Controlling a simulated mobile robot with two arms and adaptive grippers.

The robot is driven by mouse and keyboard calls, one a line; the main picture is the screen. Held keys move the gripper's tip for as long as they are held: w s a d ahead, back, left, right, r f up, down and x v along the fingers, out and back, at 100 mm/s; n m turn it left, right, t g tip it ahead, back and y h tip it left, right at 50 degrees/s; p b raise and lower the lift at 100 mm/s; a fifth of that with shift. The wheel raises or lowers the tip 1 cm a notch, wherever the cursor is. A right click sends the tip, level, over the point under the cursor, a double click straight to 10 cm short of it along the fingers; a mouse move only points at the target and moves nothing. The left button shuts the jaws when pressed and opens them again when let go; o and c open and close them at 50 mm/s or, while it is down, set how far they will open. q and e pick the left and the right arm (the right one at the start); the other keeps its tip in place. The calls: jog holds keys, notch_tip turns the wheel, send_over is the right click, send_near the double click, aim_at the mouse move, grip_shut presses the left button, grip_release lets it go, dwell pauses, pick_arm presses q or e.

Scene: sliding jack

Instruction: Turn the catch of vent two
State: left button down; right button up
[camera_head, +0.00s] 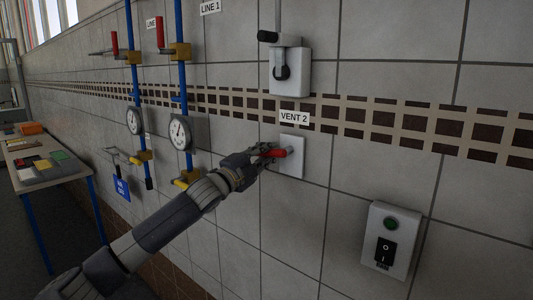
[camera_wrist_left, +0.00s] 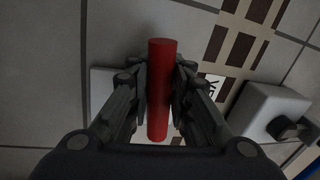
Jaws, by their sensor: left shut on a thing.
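The vent two catch has a red handle (camera_head: 279,153) on a pale wall plate (camera_head: 293,168), under the "VENT 2" label (camera_head: 294,117). My left gripper (camera_head: 270,153) reaches in from the left and is shut on the red handle. In the left wrist view the red handle (camera_wrist_left: 160,90) lies between the two fingers of my left gripper (camera_wrist_left: 160,92), with the pale plate (camera_wrist_left: 103,85) behind it. The handle's pivot is mostly hidden in the wrist view. My right gripper is not in view.
A white box with a black lever (camera_head: 290,70) is above the label. A switch box with a green button (camera_head: 391,240) is lower right. Blue pipes (camera_head: 181,90) with gauges (camera_head: 181,133) and red-handled valves stand left. A table (camera_head: 75,170) is far left.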

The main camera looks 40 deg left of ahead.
pick_arm(q)
jog(key=shift+f, duration=0.35)
jog(key=c, duration=1.7)
grip_release()
jog(key=shift+o, duration=1.2)
jog(key=shift+s+r, duration=0.1)
jog(key=shift+r, duration=0.15)
jog(key=shift+s, duration=0.15)
jog(key=shift+s+f, duration=0.2)
jog(key=shift+s, duration=0.45)
jog(key=s+f, duration=0.2)
jog(key=s, duration=0.8)
jog(key=shift+s+a, duration=0.15)
jog(key=shift+a, duration=0.1)
